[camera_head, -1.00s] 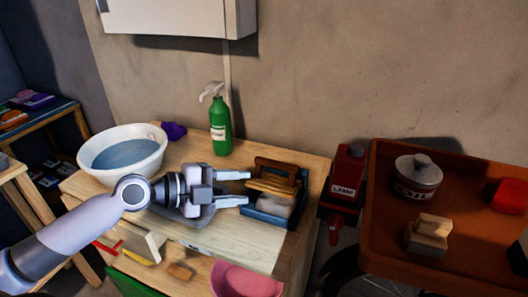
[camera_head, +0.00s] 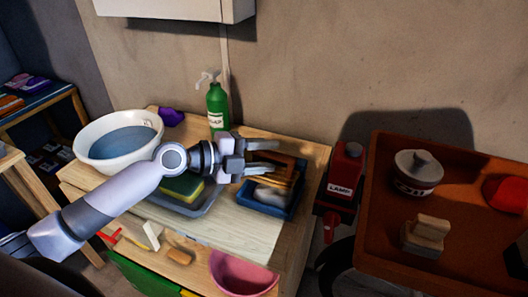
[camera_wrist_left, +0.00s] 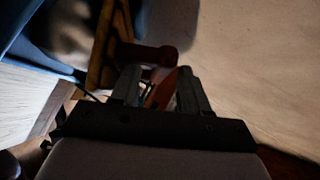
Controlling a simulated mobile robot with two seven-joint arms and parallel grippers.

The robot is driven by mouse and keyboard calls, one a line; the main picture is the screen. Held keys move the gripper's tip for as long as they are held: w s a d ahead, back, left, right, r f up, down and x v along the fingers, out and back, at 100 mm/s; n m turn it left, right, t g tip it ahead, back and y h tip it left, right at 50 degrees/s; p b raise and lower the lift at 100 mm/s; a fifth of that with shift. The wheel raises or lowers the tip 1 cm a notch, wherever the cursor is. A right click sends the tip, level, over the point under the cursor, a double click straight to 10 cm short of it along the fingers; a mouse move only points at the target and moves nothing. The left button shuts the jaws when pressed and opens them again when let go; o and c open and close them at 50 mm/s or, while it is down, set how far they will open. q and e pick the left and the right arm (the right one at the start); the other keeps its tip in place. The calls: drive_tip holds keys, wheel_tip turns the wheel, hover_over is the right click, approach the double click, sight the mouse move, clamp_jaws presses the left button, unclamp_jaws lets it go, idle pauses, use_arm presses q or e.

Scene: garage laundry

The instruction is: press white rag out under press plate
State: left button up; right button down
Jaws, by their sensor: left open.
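The white rag (camera_head: 270,194) lies in a blue tray (camera_head: 262,208) at the right end of the wooden bench. It also shows, dim and cut off, at the top left of the left wrist view (camera_wrist_left: 72,28). The press plate (camera_head: 290,178), a wooden piece with a brown handle, stands tilted at the back of the tray. My left gripper (camera_head: 277,156) is open above the tray, its fingers at the plate's handle. In the left wrist view the handle (camera_wrist_left: 150,54) lies just beyond the fingertips. Whether they touch cannot be told. My right gripper is not in view.
A white basin of water (camera_head: 118,143), a green soap bottle (camera_head: 217,106) and a sponge (camera_head: 182,187) on a grey tray are on the bench. A red lamp can (camera_head: 345,172) and a brown cart (camera_head: 385,250) stand to the right. A pink bowl (camera_head: 240,275) is in front.

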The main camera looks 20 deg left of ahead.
use_arm(q)
clamp_jaws()
